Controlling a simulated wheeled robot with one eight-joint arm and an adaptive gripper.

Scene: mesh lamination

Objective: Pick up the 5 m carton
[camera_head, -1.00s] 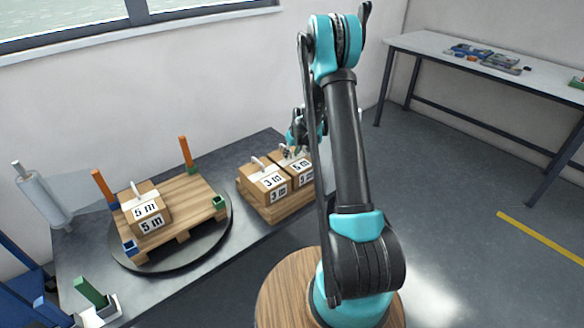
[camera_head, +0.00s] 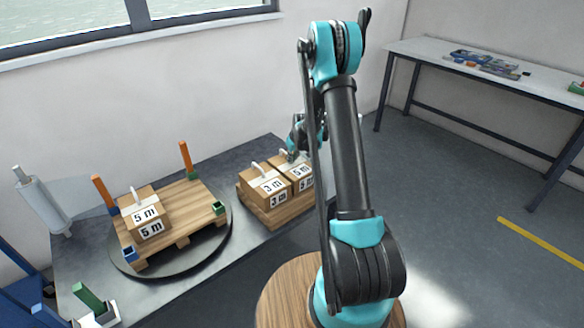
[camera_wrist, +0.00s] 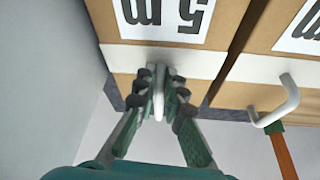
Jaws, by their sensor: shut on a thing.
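A 5 m carton (camera_head: 302,176) stands on the right part of a wooden pallet, beside a 3 m carton (camera_head: 268,190). In the wrist view the 5 m carton (camera_wrist: 168,60) fills the upper middle, its label upside down. My gripper (camera_wrist: 158,92) is shut on the white handle (camera_wrist: 158,95) on top of this carton. In the head view my gripper (camera_head: 293,153) is partly hidden behind my arm. I cannot tell whether the carton is clear of the pallet. Another 5 m carton (camera_head: 146,215) sits on the left pallet.
The left pallet (camera_head: 190,203) with orange and coloured corner posts lies on a dark round turntable (camera_head: 222,232). A white roll (camera_head: 45,203) stands at the table's left end. In the wrist view the neighbouring carton's white handle (camera_wrist: 288,100) is close on the right.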

